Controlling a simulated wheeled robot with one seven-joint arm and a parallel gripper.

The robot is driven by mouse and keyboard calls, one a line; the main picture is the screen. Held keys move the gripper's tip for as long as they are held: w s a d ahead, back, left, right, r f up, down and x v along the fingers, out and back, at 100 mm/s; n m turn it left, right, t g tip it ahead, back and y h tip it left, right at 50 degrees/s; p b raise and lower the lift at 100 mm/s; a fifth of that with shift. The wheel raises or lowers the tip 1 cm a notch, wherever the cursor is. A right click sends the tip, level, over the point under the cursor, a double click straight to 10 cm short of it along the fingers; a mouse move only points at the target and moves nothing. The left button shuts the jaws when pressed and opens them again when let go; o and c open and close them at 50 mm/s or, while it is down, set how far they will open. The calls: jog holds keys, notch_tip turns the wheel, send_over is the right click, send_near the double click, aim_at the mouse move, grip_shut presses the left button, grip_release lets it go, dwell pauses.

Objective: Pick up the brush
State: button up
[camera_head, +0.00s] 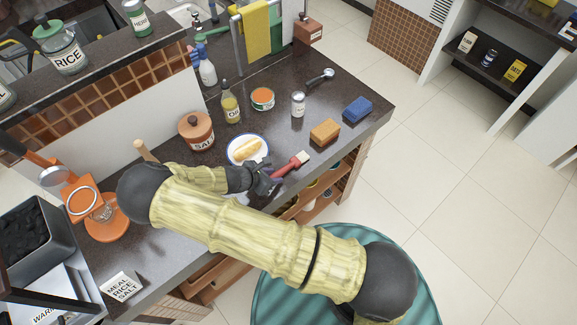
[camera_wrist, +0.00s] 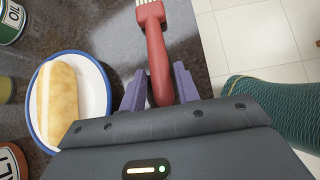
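The brush (camera_head: 290,164) has a red handle and pale bristles. It lies on the dark counter near the front edge, to the right of the plate. In the wrist view the brush (camera_wrist: 157,50) points away from me, bristles at the top edge. My gripper (camera_head: 268,180) is low over the counter at the handle end. In the wrist view the two purple fingers of my gripper (camera_wrist: 159,88) stand apart on either side of the red handle, with a visible gap on each side.
A white plate (camera_head: 234,151) with a bread roll (camera_head: 246,149) sits close left of the brush. A salt jar (camera_head: 196,131), oil bottle (camera_head: 230,107), open can (camera_head: 262,98), shaker (camera_head: 298,104), orange sponge (camera_head: 325,132) and blue sponge (camera_head: 357,109) stand around.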

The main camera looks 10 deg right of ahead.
grip_shut()
jog(key=shift+r, duration=0.15)
notch_tip(320, 180, up, 10)
jog(key=b, duration=0.3)
dwell(0.4)
